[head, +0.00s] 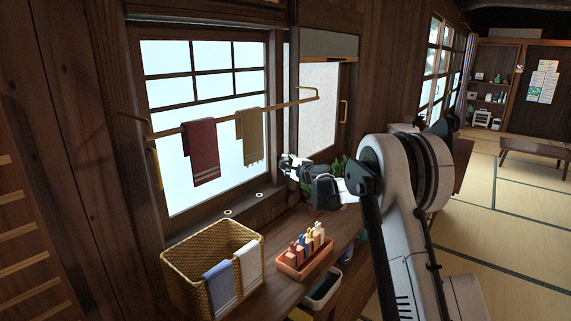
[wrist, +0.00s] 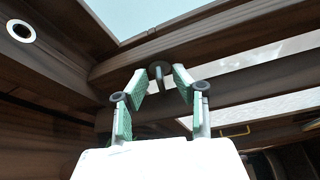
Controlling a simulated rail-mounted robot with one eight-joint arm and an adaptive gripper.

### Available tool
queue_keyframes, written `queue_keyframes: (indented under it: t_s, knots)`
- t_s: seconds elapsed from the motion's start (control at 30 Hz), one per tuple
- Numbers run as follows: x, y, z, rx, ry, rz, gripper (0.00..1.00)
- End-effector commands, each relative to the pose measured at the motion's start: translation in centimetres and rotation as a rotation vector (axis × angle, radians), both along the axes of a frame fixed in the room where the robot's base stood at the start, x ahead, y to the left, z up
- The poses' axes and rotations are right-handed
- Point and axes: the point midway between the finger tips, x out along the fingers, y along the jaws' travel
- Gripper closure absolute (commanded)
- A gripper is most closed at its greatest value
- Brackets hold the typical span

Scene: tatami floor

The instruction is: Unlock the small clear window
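The clear window (head: 165,105) is at the left in the head view, with a dark wooden grid over its upper panes. Its bright glass also shows at the top of the wrist view (wrist: 145,14). A small dark round latch knob (wrist: 160,70) sits on the wooden frame in the wrist view. My gripper (wrist: 160,80) is open, its two green-padded fingers on either side of the knob with visible gaps. In the head view my gripper (head: 290,163) is at the window's lower right frame, and the knob cannot be made out there.
A brass rod (head: 290,103) with a red towel (head: 202,150) and a tan towel (head: 249,137) crosses the window. A green plant (head: 338,165) is close beside my gripper.

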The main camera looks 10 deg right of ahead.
Motion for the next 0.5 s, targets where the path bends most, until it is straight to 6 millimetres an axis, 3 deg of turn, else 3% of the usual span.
queue_keyframes:
  t_s: [0.3, 0.5]
  knots:
    - [0.15, 0.07, -0.02, 0.000, 0.000, 0.000, 0.75]
    - [0.14, 0.07, -0.03, 0.000, 0.000, 0.000, 1.00]
